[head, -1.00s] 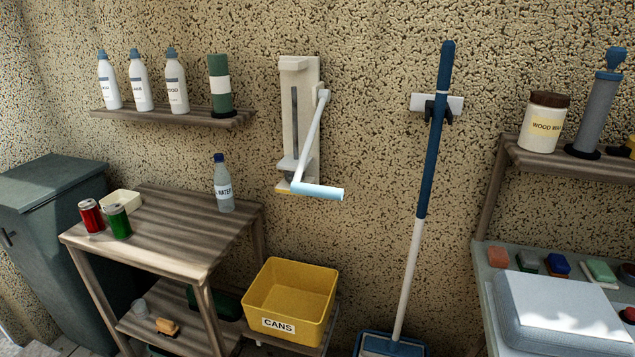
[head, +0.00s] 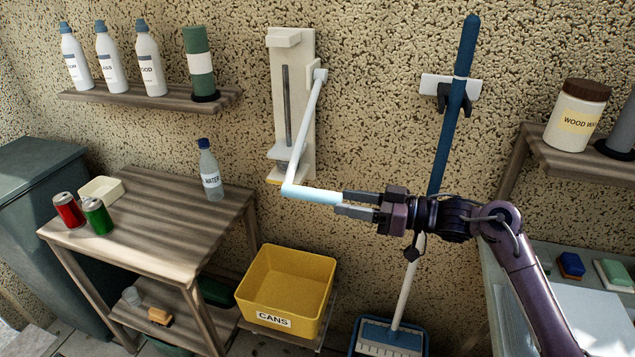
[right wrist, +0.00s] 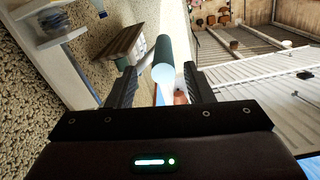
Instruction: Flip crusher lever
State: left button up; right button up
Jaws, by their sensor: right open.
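The can crusher (head: 293,110) is fixed to the wall, a pale upright body with a white lever arm (head: 307,125) hanging down on its right side. The lever ends in a light blue handle (head: 312,194) that points right. My right gripper (head: 342,203) is at the free end of the handle, coming from the right, with its jaws open. In the right wrist view the handle's round end (right wrist: 163,75) sits between the two spread fingers (right wrist: 162,88). I cannot tell whether a finger touches it. My left gripper is not in view.
A yellow bin (head: 287,290) marked CANS stands below the crusher. A wooden table (head: 150,225) at left holds a red can (head: 67,209), a green can (head: 96,216) and a water bottle (head: 210,172).

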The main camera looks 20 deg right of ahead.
aim_at(321, 194)
jog(key=shift+a+r, duration=0.15)
jog(key=shift+r, duration=0.3)
jog(key=p+x, duration=0.2)
jog(key=x, duration=0.4)
jog(key=shift+w+a, duration=0.3)
jog(key=shift+a, duration=0.2)
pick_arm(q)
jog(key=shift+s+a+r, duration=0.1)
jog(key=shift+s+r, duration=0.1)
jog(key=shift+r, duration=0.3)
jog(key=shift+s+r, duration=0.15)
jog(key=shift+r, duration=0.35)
pick_arm(e)
jog(key=shift+f, duration=0.1)
jog(key=shift+c, duration=0.4)
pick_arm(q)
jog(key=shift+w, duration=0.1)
pick_arm(e)
grip_shut()
